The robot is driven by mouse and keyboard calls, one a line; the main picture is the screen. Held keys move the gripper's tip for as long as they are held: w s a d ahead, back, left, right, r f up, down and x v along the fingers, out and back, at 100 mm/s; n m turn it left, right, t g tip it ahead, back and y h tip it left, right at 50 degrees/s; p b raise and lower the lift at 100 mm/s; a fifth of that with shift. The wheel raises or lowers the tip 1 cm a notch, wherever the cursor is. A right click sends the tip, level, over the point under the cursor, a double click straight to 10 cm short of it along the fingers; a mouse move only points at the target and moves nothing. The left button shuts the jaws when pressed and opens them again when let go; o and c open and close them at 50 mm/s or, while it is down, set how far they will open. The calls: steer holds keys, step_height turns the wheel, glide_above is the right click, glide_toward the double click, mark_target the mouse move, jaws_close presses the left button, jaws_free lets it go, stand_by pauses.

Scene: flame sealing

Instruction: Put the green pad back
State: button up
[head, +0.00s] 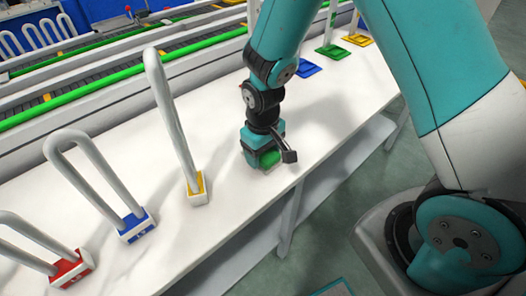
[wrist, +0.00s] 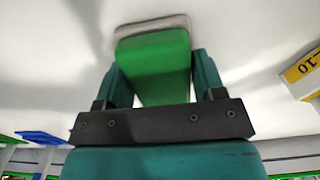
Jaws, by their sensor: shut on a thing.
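My gripper (head: 264,150) points down at the white table. It is shut on a green pad (wrist: 155,65), a block with a pale grey-white base edge at its far end. Both fingers press on its sides in the wrist view. In the head view the held green pad (head: 268,160) shows just under the fingers, low at the table top. I cannot tell whether its base touches the table. A flat green square (head: 332,50) lies farther back on the table, between a blue square (head: 308,66) and a yellow one (head: 358,40).
Bent grey tubes stand in a yellow base (head: 198,190), a blue base (head: 136,227) and a red base (head: 72,270) on the left. The yellow base also shows in the wrist view (wrist: 303,74). A green-railed conveyor (head: 110,90) runs behind the table (head: 225,225).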

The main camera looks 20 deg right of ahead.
steer(key=shift+f, duration=0.2)
steer(key=o, duration=1)
steer(key=shift+c, duration=0.2)
steer(key=shift+r, duration=0.15)
step_height(320, 180, up, 13)
steer(key=s+a+r+n+y+p, duration=0.1)
steer(key=s+a+r+y, duration=0.1)
steer(key=s+r, duration=0.4)
steer(key=s+a+r+n+y+p, duration=0.1)
steer(key=s+a+r+n+y, duration=0.1)
steer(key=s+r, duration=0.5)
steer(key=shift+s+a+r, duration=0.15)
steer(key=shift+s+a, duration=0.2)
steer(key=shift+s, duration=2.25)
